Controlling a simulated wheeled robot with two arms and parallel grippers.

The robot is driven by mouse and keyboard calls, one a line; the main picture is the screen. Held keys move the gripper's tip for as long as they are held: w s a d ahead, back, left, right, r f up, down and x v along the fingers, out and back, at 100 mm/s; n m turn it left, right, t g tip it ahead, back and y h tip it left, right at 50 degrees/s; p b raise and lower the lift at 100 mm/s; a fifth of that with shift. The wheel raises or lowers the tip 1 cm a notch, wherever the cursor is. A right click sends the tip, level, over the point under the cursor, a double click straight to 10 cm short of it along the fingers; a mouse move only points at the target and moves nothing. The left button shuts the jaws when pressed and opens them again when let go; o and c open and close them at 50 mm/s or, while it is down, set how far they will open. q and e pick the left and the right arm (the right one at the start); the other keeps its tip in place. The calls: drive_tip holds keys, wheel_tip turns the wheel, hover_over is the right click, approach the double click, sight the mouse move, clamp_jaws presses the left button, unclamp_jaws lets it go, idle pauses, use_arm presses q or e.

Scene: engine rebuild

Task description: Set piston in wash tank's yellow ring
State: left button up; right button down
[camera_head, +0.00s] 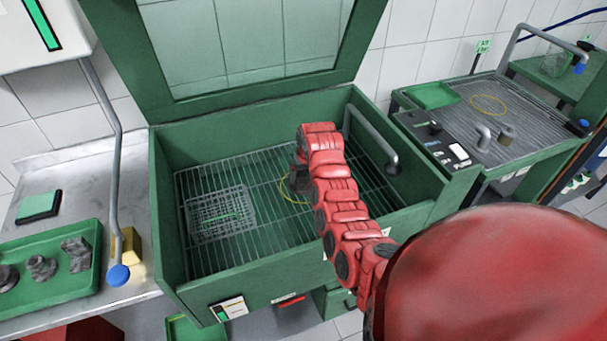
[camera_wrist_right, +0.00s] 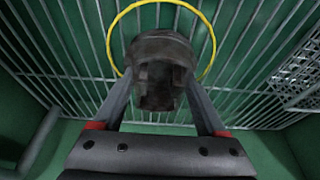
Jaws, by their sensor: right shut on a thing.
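The dark grey piston (camera_wrist_right: 160,70) is held between the two fingers of my right gripper (camera_wrist_right: 161,84), which is shut on it. The yellow ring (camera_wrist_right: 211,48) lies on the bar grate behind the piston in the right wrist view, and the piston overlaps its lower middle. I cannot tell whether the piston touches the grate. In the head view, my right gripper (camera_head: 299,178) is inside the green wash tank (camera_head: 166,205), and my red arm hides part of the ring (camera_head: 282,190). My left gripper is not in view.
A wire basket (camera_head: 220,212) sits on the grate at left. The tank's walls and raised lid (camera_head: 125,62) surround the space. A grey pipe (camera_head: 372,140) stands at the tank's right side. A green tray (camera_head: 50,285) with parts is at left. Another yellow ring (camera_head: 488,97) lies on the right bench.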

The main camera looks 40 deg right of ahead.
unclamp_jaws()
drive_tip(key=shift+f, duration=0.1)
drive_tip(key=p+v, duration=0.2)
drive_tip(key=v, duration=1)
idle(0.4)
